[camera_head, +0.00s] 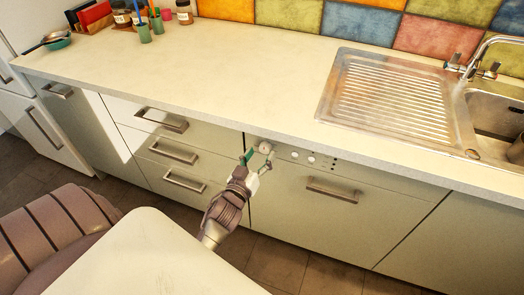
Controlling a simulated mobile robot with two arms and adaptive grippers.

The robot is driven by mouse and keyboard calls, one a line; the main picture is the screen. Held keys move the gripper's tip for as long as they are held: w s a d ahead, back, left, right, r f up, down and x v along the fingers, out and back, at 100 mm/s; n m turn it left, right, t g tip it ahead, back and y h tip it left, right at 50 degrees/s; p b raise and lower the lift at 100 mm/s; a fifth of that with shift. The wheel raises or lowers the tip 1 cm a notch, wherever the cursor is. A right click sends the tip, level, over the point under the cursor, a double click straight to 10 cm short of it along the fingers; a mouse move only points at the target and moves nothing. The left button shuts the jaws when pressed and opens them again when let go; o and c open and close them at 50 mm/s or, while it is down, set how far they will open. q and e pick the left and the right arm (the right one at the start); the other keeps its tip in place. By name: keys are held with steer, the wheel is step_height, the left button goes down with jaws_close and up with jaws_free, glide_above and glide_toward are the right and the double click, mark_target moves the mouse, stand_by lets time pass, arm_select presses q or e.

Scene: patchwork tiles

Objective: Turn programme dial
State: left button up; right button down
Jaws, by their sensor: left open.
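The programme dial (265,147) is a small round light knob at the left end of the dishwasher's control strip, just under the worktop edge. Small round buttons (311,158) sit to its right on the same strip. The dishwasher front (300,210) is pale, with a metal bar handle (332,190), and looks closed. My left gripper (258,158) is open at the dial, its fingers on either side of it or just in front. I cannot tell whether they touch it. My right gripper is not in view.
Drawers with bar handles (173,152) lie left of the dishwasher. The worktop (230,70) above is mostly clear, with a sink (495,115) at right and jars and cups (143,33) at the back left. A white table (140,255) and a brown chair (60,225) stand in front.

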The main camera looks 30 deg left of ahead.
arm_select(q)
steer(key=shift+w+a, duration=0.15)
steer(key=shift+w, duration=0.75)
steer(key=c, duration=1.1)
steer(key=shift+c, duration=0.2)
steer(key=shift+m, duration=0.3)
